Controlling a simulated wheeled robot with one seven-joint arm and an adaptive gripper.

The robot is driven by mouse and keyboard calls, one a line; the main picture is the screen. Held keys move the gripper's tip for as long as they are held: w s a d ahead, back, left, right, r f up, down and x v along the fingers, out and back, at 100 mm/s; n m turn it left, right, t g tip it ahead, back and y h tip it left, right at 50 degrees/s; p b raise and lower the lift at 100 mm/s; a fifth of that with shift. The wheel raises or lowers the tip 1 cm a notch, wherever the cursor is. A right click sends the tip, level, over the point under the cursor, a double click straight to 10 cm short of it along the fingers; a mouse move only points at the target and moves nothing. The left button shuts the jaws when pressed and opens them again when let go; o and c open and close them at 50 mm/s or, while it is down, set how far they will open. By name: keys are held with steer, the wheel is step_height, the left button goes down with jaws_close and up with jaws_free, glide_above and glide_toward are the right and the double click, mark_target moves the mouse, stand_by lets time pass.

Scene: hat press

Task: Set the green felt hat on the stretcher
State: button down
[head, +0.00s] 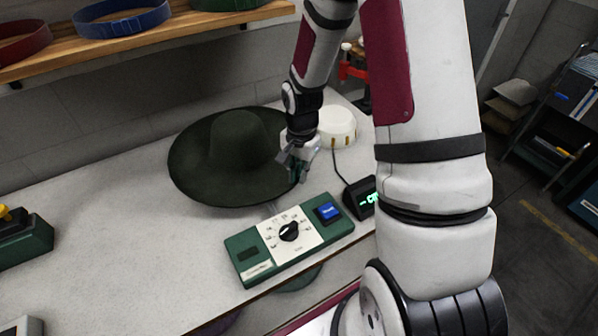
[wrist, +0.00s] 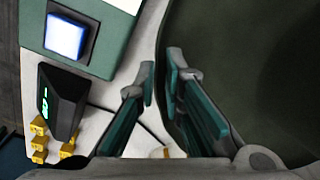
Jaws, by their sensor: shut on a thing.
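The dark green felt hat (head: 236,140), with a wide round brim and raised crown, is on the grey worktop in the head view. My gripper (head: 297,168) is at the right edge of its brim, shut on it. In the wrist view the hat brim (wrist: 240,50) fills the right side, with its edge by the fingertips of my gripper (wrist: 160,78). The exact grip on the brim is partly hidden by the fingers. What lies under the hat is hidden, and I cannot clearly make out the stretcher.
A green control box (head: 275,260) with a dial and blue button stands in front of the hat. A small display (head: 362,198) is beside it. A white round block (head: 337,126) stands behind my gripper. A wooden shelf (head: 150,32) with coloured bands overhangs the back.

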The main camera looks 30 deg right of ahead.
steer(key=shift+f, duration=0.6)
steer(key=c, duration=1.6)
jaws_free()
steer(key=shift+r, duration=0.1)
steer(key=s+a+r+n+t, duration=0.1)
steer(key=s+a+r+n, duration=0.15)
steer(key=r, duration=1.05)
steer(key=s+a+r+n+t, duration=0.1)
steer(key=s+a+r+n, duration=0.2)
steer(key=r, duration=0.9)
steer(key=s+a+r+n+t, duration=0.3)
steer(key=s+r+n, duration=0.4)
steer(key=s, duration=0.6)
steer(key=shift+a+r, duration=0.25)
steer(key=shift+r, duration=0.15)
